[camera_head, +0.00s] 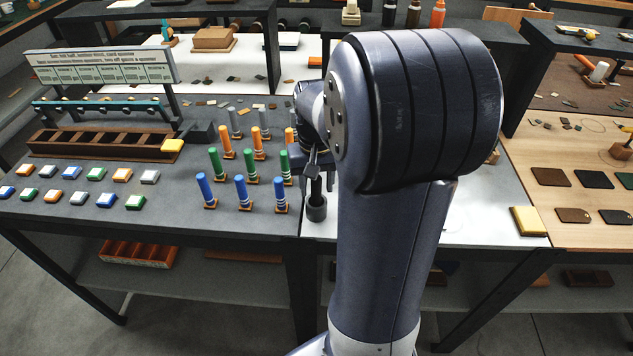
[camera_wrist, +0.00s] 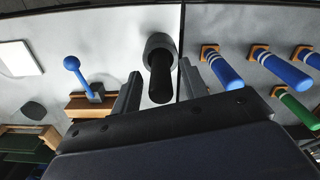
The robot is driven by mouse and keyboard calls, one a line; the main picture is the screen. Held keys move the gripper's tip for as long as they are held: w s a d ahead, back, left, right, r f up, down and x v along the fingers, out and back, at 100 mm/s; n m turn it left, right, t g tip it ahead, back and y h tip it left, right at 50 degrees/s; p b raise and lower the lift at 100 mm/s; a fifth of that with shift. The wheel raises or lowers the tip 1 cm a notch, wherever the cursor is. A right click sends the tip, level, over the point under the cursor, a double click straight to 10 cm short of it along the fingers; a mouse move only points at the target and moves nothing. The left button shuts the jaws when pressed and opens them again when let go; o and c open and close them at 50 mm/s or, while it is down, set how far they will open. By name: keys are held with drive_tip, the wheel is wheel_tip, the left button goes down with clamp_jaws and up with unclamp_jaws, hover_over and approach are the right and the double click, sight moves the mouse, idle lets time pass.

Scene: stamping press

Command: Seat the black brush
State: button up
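The black brush (camera_wrist: 161,84) stands in a round dark grey cup (camera_wrist: 159,43), with its handle pointing up toward the wrist camera. In the head view the cup (camera_head: 316,209) stands near the front edge of the white worktop, with the dark brush handle (camera_head: 316,187) rising from it. My gripper (camera_wrist: 160,69) is above the cup with one finger on each side of the handle. A gap shows between the handle and each finger, so it looks open. My arm hides much of the gripper in the head view. The brush's lower end is hidden inside the cup.
Several blue, green and orange cylinders (camera_head: 240,190) stand on the grey table just left of the cup. A blue-knobbed lever (camera_wrist: 78,72) on a wooden block is on the cup's other side. A yellow block (camera_head: 528,221) lies at the right. The white surface around the cup is partly clear.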

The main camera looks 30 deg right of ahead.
drive_tip(key=shift+o, duration=0.3)
wheel_tip(320, 180, up, 11)
drive_tip(key=shift+f, duration=0.1)
idle(0.4)
wheel_tip(320, 180, down, 11)
drive_tip(key=shift+r, duration=0.2)
drive_tip(key=shift+r+p, duration=0.3)
drive_tip(key=shift+p, duration=0.05)
drive_tip(key=shift+r, duration=0.1)
